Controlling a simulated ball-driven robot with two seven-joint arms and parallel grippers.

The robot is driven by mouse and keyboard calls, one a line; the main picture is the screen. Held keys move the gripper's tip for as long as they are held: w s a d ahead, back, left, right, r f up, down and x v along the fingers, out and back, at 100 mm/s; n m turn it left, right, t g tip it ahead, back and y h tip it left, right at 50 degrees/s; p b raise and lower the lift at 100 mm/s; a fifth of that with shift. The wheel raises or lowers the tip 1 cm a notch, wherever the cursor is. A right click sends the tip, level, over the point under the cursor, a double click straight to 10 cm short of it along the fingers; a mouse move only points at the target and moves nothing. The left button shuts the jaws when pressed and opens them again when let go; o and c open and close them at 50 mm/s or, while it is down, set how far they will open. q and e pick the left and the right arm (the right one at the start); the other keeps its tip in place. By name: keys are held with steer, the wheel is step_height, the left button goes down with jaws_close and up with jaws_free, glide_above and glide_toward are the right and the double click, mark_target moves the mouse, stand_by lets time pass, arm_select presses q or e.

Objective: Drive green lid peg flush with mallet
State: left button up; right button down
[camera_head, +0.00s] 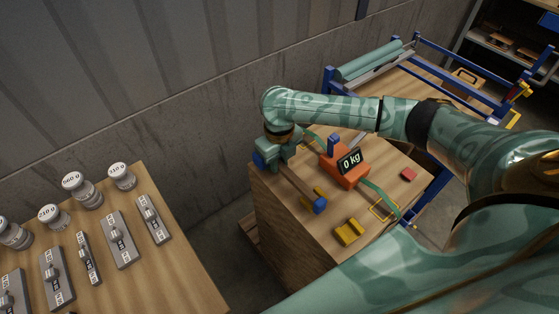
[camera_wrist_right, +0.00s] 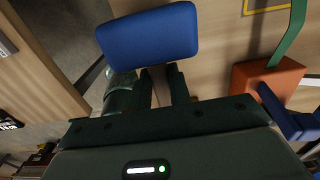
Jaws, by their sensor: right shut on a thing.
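My right gripper (camera_head: 284,161) is shut on the wooden handle of a mallet. In the right wrist view the blue head (camera_wrist_right: 150,36) is just beyond the fingers (camera_wrist_right: 162,86), which close on the handle. I cannot make out a green lid peg in either view. My left gripper is not in view.
An orange device (camera_head: 343,169) reading "0 kg" with a green strap stands on the bench (camera_head: 308,224). A yellow block (camera_head: 349,232) and a red piece (camera_head: 409,174) lie nearby. A blue-framed roller stand (camera_head: 372,60) is behind.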

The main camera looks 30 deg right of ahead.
steer(key=shift+r+p, duration=2.25)
steer(key=shift+r, duration=0.1)
steer(key=shift+f, duration=0.1)
